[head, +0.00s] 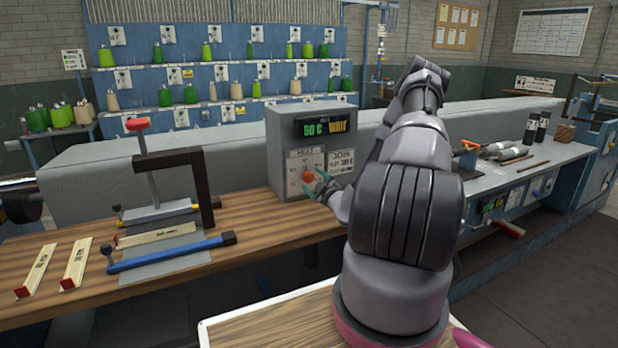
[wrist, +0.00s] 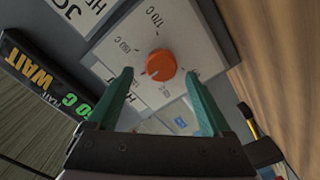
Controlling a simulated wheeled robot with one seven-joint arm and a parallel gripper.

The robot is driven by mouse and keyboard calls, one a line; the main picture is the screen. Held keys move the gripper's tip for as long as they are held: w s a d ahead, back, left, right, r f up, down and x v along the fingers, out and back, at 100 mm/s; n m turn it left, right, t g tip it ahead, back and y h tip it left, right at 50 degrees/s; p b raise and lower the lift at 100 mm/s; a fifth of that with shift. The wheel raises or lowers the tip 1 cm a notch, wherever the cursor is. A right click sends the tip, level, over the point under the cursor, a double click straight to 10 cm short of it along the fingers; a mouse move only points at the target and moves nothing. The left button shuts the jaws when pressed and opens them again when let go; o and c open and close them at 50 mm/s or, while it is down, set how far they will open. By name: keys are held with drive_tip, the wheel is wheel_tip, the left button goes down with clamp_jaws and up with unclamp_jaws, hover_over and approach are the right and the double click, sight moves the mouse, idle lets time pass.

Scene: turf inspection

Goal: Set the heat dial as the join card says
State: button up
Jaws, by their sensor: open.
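The heat dial is an orange round knob (head: 309,175) on a white scale plate headed HEAT, on the front of a grey box (head: 291,130). In the wrist view the dial (wrist: 160,64) has a pale pointer mark toward its lower left; scale figures around it are only partly readable. The join card (head: 341,161) is fixed right of the scale; its figures are too small to read, and only a corner shows in the wrist view (wrist: 78,12). My gripper (wrist: 159,74) is open, its green fingers on either side of the dial, with no clear contact visible.
A display (head: 326,125) above the dial reads 50 C and WAIT. A clamp stand (head: 205,185) and a blue-handled bar (head: 170,252) are left on the wooden bench (head: 255,228). Two labelled strips lie far left. Tools and dark bottles stand on the grey bench right.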

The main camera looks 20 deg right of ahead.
drive_tip(key=s, duration=0.7)
drive_tip(key=shift+d+r, duration=0.1)
